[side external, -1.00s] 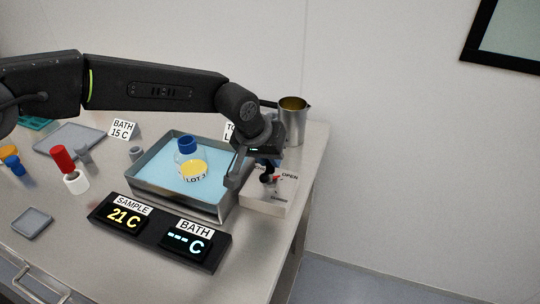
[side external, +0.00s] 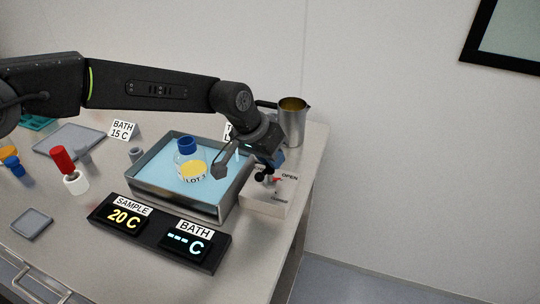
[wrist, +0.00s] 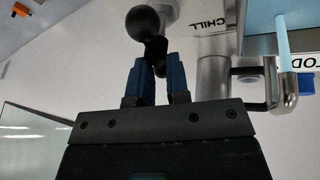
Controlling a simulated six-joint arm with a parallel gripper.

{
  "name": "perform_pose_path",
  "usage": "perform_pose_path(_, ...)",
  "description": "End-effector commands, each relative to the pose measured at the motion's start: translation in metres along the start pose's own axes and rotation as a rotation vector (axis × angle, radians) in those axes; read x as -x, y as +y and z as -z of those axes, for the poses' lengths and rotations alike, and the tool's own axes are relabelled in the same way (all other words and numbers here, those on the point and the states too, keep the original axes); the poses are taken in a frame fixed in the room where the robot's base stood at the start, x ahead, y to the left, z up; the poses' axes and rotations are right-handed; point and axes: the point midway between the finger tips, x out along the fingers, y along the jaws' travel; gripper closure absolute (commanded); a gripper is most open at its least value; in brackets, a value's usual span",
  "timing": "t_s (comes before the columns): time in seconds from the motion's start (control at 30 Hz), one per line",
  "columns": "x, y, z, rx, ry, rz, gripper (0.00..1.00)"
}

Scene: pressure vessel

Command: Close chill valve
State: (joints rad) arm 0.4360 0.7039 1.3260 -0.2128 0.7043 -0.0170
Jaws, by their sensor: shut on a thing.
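A steel bath (side external: 150,188) of blue water, holding a blue-capped LOT flask (side external: 188,165), is just left of the valve. A steel jug (side external: 292,125) stands behind it. The display panel (side external: 160,232) in front reads SAMPLE 20 C and BATH dashes.

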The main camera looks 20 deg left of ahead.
Motion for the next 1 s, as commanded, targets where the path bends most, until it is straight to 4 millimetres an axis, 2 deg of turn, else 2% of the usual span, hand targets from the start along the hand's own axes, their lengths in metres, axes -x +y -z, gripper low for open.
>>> perform_pose_path(1.0, -0.0062, 0.0105, -0.0051, -0.865, -0.199, -0.365, 1.0)
